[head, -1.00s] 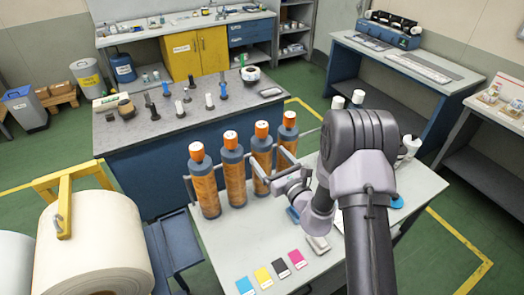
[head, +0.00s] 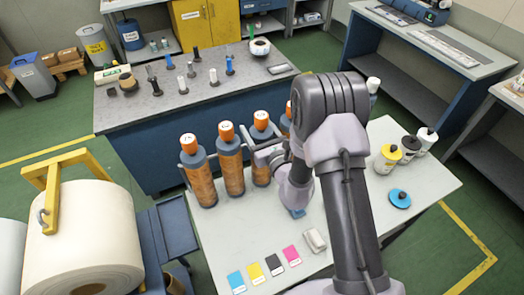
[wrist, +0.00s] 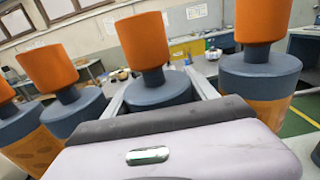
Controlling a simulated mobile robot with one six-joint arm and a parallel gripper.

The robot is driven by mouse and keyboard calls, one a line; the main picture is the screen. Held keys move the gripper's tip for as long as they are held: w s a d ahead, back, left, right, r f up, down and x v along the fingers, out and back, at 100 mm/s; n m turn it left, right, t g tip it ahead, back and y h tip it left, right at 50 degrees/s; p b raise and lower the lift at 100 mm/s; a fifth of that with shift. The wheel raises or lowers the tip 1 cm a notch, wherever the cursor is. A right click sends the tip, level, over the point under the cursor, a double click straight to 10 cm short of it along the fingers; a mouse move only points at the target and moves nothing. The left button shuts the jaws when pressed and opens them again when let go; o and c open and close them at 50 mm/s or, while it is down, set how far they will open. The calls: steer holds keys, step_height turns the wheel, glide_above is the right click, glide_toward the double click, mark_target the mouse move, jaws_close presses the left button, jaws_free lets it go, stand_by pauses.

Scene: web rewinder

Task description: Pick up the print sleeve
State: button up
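Several upright print sleeves, dark grey with orange printed bands and orange caps, stand in a row on the grey table (head: 385,225). In the head view, from the left, are the first sleeve (head: 201,178), the second sleeve (head: 231,165) and the third sleeve (head: 261,172); a fourth sleeve is mostly hidden behind my arm. My gripper (head: 263,145) is at the upper part of the third sleeve. In the wrist view, its open fingers (wrist: 158,83) lie on either side of that sleeve's grey shoulder (wrist: 158,92), below the cap (wrist: 145,40). I cannot tell whether they touch it.
Neighbouring sleeves stand close on both sides of my gripper. Colour cards (head: 274,264) lie at the table's front, and capped bottles (head: 388,158) and a blue disc (head: 399,198) at its right. A dark bench (head: 150,105) is behind.

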steer(key=shift+a, duration=0.1)
steer(key=c, duration=1.1)
steer(key=shift+o, duration=0.2)
step_height(320, 180, up, 18)
steer(key=p, duration=0.5)
